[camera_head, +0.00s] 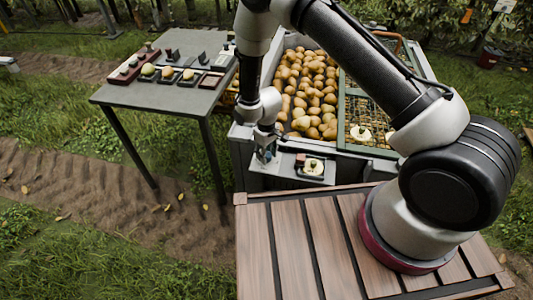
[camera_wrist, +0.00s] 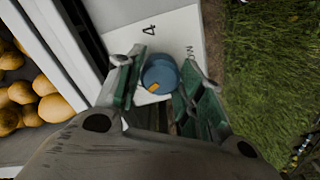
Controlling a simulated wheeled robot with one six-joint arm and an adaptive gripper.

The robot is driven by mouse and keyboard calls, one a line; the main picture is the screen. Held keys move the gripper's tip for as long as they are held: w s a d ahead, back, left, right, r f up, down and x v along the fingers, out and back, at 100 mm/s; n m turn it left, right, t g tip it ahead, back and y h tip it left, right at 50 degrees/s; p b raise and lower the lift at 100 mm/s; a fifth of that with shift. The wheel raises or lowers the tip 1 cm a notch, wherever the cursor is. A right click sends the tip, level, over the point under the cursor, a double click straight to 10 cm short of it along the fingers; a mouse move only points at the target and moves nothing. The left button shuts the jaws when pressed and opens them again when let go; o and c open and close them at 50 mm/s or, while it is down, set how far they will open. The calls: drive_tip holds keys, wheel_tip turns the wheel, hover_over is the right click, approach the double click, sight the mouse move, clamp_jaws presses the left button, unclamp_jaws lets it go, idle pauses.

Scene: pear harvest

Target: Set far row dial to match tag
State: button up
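A round blue dial (camera_wrist: 160,75) with an orange mark (camera_wrist: 160,91) on its lower side sits on a white plate (camera_wrist: 180,35) in the wrist view. The plate bears a black "4" and other lettering, partly hidden. My gripper (camera_wrist: 162,80) has its green-padded fingers apart, one on each side of the dial; firm contact does not show. In the head view my gripper (camera_head: 265,152) points down by the front left of the pear bin, and the dial is hidden there. A white tag (camera_head: 505,5) hangs at the top right, its writing too small to read.
The bin (camera_head: 240,150) is full of pears (camera_head: 308,95). A grey table (camera_head: 180,95) at the left bears several small trays with pears and a red control box (camera_head: 133,65). A tray with a pale pear (camera_head: 313,167) is right of my gripper. Grass lies around.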

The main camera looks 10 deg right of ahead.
drive_tip(key=o, duration=0.3)
wheel_tip(320, 180, up, 12)
idle(0.5)
idle(0.3)
